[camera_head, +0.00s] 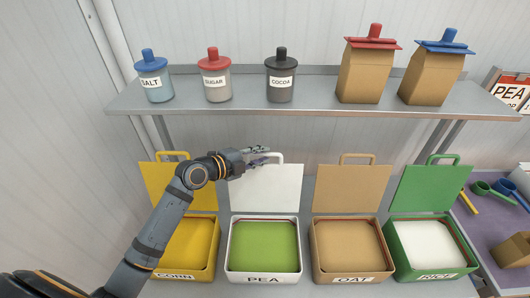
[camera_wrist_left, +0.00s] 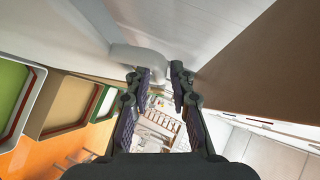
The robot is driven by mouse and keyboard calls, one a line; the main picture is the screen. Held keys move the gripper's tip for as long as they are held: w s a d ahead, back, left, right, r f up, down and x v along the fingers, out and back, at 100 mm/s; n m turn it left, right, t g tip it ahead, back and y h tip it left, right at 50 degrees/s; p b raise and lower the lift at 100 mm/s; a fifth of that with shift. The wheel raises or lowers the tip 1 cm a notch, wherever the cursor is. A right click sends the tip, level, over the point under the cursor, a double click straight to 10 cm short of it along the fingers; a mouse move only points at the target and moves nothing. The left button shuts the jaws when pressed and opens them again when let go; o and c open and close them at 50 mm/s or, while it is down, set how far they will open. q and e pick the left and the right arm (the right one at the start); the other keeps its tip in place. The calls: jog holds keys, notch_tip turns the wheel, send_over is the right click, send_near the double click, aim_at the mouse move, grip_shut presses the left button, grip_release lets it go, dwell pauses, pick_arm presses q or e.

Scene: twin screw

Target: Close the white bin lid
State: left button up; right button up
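The white bin (camera_head: 235,262), labelled PEA, holds green contents. Its white lid (camera_head: 268,190) stands upright and open at the back of the bin. The lid's white handle (camera_head: 281,158) is at its top edge and partly hidden by my gripper. My left gripper (camera_head: 262,156) is at the top of the lid, by the handle. In the left wrist view, my left gripper's fingertips (camera_wrist_left: 160,75) are apart with a gap between them. The white handle (camera_wrist_left: 140,58) shows just beyond the left fingertip; I cannot tell whether they touch. My right gripper is not in view.
Open-lidded yellow (camera_head: 212,262), tan (camera_head: 317,262) and green (camera_head: 400,258) bins stand beside the white one. A grey shelf (camera_head: 320,105) with jars and bags hangs above the lids. Scoops (camera_head: 490,188) lie on the purple surface at the right.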

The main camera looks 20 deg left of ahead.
pick_arm(q)
jog(key=shift+x, duration=1)
grip_shut()
